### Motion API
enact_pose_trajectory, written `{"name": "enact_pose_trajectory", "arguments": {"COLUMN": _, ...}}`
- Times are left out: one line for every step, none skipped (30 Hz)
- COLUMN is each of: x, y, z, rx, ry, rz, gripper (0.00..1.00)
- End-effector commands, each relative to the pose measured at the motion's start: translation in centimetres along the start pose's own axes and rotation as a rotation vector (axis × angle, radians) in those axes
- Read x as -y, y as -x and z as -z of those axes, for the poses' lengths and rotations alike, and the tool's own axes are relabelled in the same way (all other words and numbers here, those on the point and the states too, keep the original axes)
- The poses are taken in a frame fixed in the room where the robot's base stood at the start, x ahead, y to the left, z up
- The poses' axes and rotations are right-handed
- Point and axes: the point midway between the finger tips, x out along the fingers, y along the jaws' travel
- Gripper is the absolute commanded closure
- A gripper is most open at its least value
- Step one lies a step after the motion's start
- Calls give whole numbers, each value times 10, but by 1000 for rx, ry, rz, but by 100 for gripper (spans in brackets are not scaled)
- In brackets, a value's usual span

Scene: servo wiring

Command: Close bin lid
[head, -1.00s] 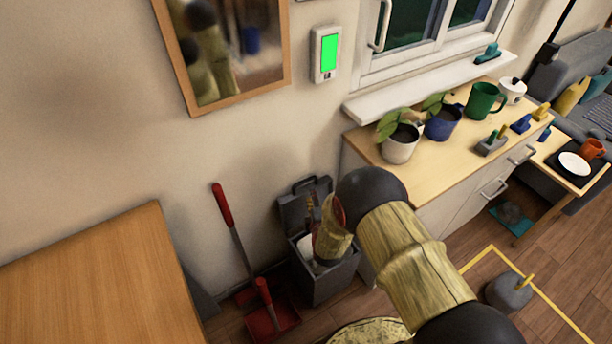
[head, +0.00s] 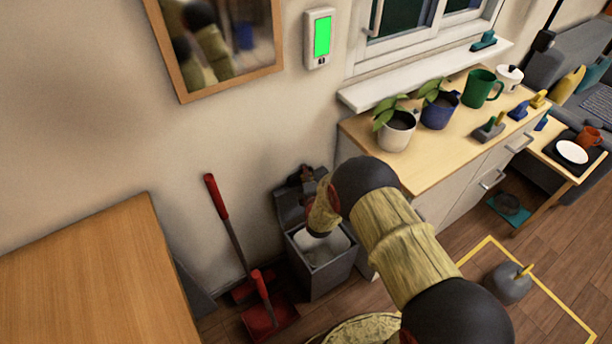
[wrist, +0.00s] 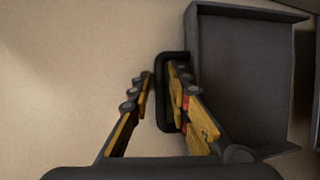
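The grey bin (head: 325,278) stands on the floor against the wall, with a white liner in its open top. Its dark grey lid (head: 289,212) is tilted up at the back by the wall; my arm hides part of it. In the wrist view the lid (wrist: 243,80) fills the right side, and its black loop handle (wrist: 161,92) sticks out to the left. My gripper (head: 303,174) is at the lid's upper edge. In the wrist view its fingers (wrist: 162,76) are apart, one on each side of the handle's outer bar. Firm contact cannot be made out.
A red-handled brush and dustpan (head: 268,315) stand just left of the bin. A wooden table (head: 90,275) is at the left. A grey weight (head: 507,284) sits on the floor inside yellow tape.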

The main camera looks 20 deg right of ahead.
Motion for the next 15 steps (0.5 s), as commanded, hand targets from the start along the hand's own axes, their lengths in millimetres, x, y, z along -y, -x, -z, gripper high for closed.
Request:
{"name": "enact_pose_trajectory", "arguments": {"x": 0, "y": 0, "z": 0, "rx": 0, "ry": 0, "rz": 0, "gripper": 81}}
{"name": "enact_pose_trajectory", "arguments": {"x": 0, "y": 0, "z": 0, "rx": 0, "ry": 0, "rz": 0, "gripper": 81}}
{"name": "enact_pose_trajectory", "arguments": {"x": 0, "y": 0, "z": 0, "rx": 0, "ry": 0, "rz": 0, "gripper": 81}}
{"name": "enact_pose_trajectory", "arguments": {"x": 0, "y": 0, "z": 0, "rx": 0, "ry": 0, "rz": 0, "gripper": 81}}
{"name": "enact_pose_trajectory", "arguments": {"x": 0, "y": 0, "z": 0, "rx": 0, "ry": 0, "rz": 0, "gripper": 82}}
{"name": "enact_pose_trajectory", "arguments": {"x": 0, "y": 0, "z": 0, "rx": 0, "ry": 0, "rz": 0, "gripper": 85}}
{"name": "enact_pose_trajectory", "arguments": {"x": 0, "y": 0, "z": 0, "rx": 0, "ry": 0, "rz": 0, "gripper": 86}}
{"name": "enact_pose_trajectory", "arguments": {"x": 0, "y": 0, "z": 0, "rx": 0, "ry": 0, "rz": 0, "gripper": 88}}
{"name": "enact_pose_trajectory", "arguments": {"x": 0, "y": 0, "z": 0, "rx": 0, "ry": 0, "rz": 0, "gripper": 90}}
{"name": "enact_pose_trajectory", "arguments": {"x": 0, "y": 0, "z": 0, "rx": 0, "ry": 0, "rz": 0, "gripper": 92}}
{"name": "enact_pose_trajectory", "arguments": {"x": 0, "y": 0, "z": 0, "rx": 0, "ry": 0, "rz": 0, "gripper": 94}}
{"name": "enact_pose_trajectory", "arguments": {"x": 0, "y": 0, "z": 0, "rx": 0, "ry": 0, "rz": 1, "gripper": 96}}
{"name": "enact_pose_trajectory", "arguments": {"x": 0, "y": 0, "z": 0, "rx": 0, "ry": 0, "rz": 1, "gripper": 98}}
{"name": "enact_pose_trajectory", "arguments": {"x": 0, "y": 0, "z": 0, "rx": 0, "ry": 0, "rz": 1, "gripper": 99}}
{"name": "enact_pose_trajectory", "arguments": {"x": 0, "y": 0, "z": 0, "rx": 0, "ry": 0, "rz": 1, "gripper": 100}}
